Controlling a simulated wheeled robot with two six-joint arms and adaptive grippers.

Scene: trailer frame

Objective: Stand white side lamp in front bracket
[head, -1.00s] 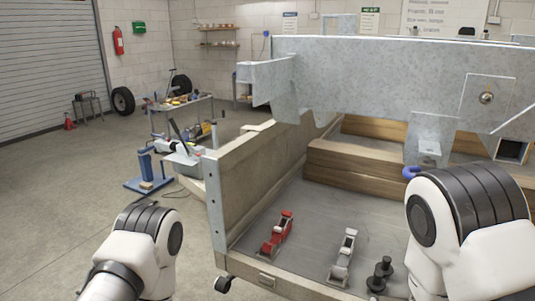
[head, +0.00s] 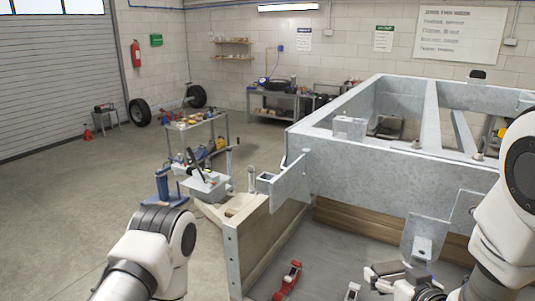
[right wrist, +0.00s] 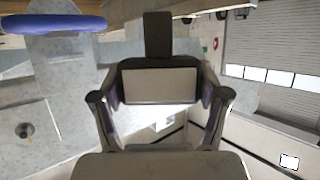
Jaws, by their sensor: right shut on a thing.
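My right gripper (head: 405,283) is low at the right of the head view, partly cut off by the bottom edge. In the right wrist view, its two fingers (right wrist: 160,104) are shut on a dark-framed thing with a pale rectangular face, which looks like the white side lamp (right wrist: 160,85). A dark stem sticks up from it. A galvanised bracket (head: 423,240) hangs from the frame's near side, just above the gripper. Another bracket (head: 288,182) juts from the frame's left corner. I cannot tell which is the front bracket. My left gripper is out of view.
The galvanised trailer frame (head: 385,170) spans the right. A tool cart (head: 197,135) stands behind.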

